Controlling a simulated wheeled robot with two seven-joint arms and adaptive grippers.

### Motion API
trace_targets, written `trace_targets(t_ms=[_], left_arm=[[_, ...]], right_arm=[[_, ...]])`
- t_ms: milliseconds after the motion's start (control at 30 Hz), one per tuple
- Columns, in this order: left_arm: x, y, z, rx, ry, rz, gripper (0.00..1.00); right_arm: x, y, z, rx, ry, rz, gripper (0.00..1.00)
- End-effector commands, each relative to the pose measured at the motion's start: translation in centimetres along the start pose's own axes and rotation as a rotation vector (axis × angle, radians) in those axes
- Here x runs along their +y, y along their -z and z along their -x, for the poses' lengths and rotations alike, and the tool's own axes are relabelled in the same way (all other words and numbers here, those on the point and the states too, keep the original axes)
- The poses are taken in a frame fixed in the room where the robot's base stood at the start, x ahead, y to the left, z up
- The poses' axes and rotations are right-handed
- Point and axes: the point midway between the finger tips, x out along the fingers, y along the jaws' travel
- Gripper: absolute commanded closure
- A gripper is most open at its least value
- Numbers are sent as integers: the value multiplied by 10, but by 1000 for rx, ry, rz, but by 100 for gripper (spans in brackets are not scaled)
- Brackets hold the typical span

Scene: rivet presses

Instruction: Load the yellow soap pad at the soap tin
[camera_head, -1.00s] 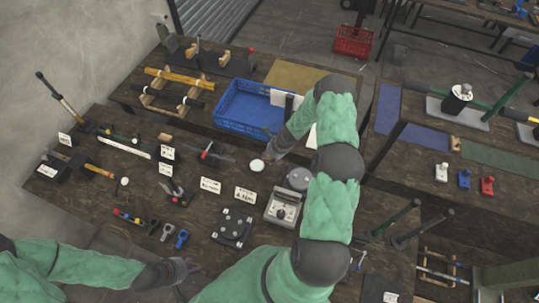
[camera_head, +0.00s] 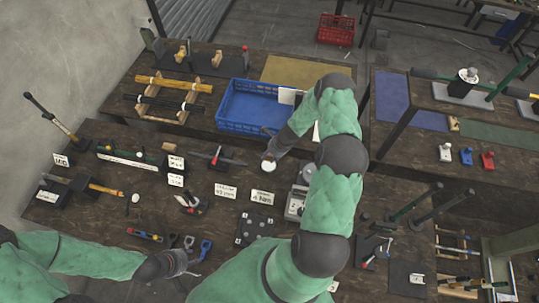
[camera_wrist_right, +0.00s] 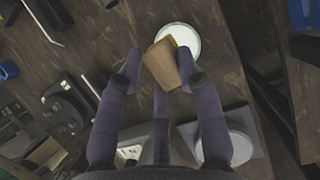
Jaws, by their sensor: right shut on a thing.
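A tan-yellow pad (camera_wrist_right: 160,68) shows in the right wrist view, held between the fingers of my right gripper (camera_wrist_right: 159,58). The pad overlaps the near-left edge of a round tin with a white face (camera_wrist_right: 182,38), and I take this as the soap tin. I cannot tell whether the pad touches it. In the head view the white face of the tin (camera_head: 268,166) shows beside my right gripper (camera_head: 269,156), which is small and partly hidden there. My left gripper (camera_head: 188,266) is low at the left, apart from the tin, and its finger opening is unclear.
A grey device with a round plate (camera_head: 297,204) stands right of the tin. A dark square fixture (camera_head: 254,230) and several white label cards (camera_head: 225,191) lie nearer. A blue crate (camera_head: 248,105) is behind. Tools lie on the left of the dark wooden bench.

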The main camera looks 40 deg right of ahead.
Motion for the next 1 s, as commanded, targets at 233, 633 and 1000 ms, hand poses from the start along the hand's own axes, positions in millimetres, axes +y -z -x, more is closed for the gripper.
trace_targets(t_ms=[233,633,1000], left_arm=[[-7,1,-19,0,0,0,60],[-15,2,-41,0,0,0,60],[-15,2,-41,0,0,0,60]], right_arm=[[-1,9,-22,0,0,-1,90],[-1,21,-50,0,0,-1,90],[-1,21,-50,0,1,-1,90]])
